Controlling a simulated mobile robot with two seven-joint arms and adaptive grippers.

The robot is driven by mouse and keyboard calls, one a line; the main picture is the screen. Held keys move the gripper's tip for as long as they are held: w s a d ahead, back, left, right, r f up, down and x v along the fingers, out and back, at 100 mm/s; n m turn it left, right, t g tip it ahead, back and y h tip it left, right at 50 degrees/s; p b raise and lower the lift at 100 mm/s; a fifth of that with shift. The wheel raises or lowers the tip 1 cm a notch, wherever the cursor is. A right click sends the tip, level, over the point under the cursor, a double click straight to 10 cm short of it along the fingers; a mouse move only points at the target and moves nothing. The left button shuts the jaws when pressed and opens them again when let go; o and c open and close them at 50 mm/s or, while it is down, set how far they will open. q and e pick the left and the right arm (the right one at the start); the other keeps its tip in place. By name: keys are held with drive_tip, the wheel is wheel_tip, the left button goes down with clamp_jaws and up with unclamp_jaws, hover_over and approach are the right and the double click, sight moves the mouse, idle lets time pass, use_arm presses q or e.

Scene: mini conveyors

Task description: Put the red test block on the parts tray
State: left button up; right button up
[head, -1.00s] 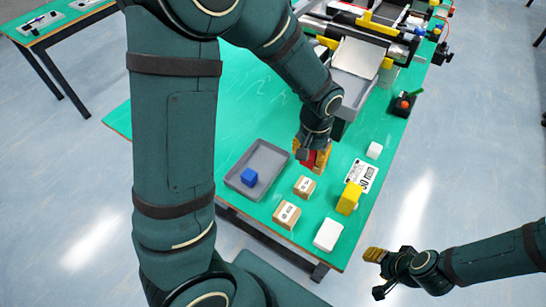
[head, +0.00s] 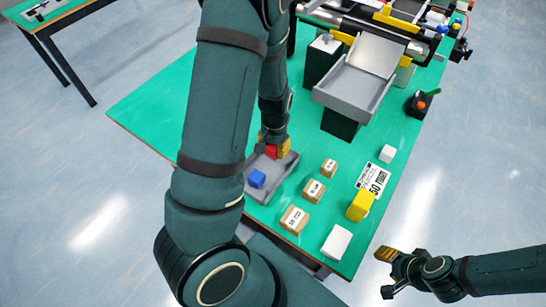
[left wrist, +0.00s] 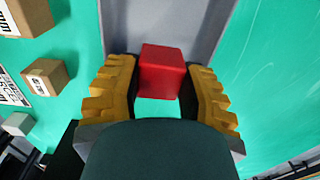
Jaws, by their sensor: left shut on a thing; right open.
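The red test block (head: 270,152) is held between the yellow fingers of my left gripper (head: 274,148). In the left wrist view the red block (left wrist: 162,72) sits between both fingertips. The grey parts tray (head: 279,179) lies on the green table, partly covered by my left arm. The held block is over the tray's far end in the head view; its height above it is hard to tell. A blue block (head: 257,179) is in the tray. My right gripper (head: 387,255) is open and empty, off the table's right edge.
Several cartons, one of them here (head: 294,219), stand right of the tray. Beyond them are a yellow block (head: 360,206), a white block (head: 336,242), a small white cube (head: 387,153) and a label sheet (head: 374,180). A grey chute (head: 352,85) stands behind.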

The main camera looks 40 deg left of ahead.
sight(274, 154)
use_arm(q)
drive_tip(key=shift+f+b, duration=0.45)
drive_tip(key=shift+f, duration=1.55)
drive_tip(key=shift+f, duration=0.15)
drive_tip(key=o, duration=1.1)
drive_tip(key=shift+r, duration=0.3)
wheel_tip(274, 154, up, 12)
drive_tip(key=p, duration=0.3)
drive_tip(key=shift+d, duration=0.1)
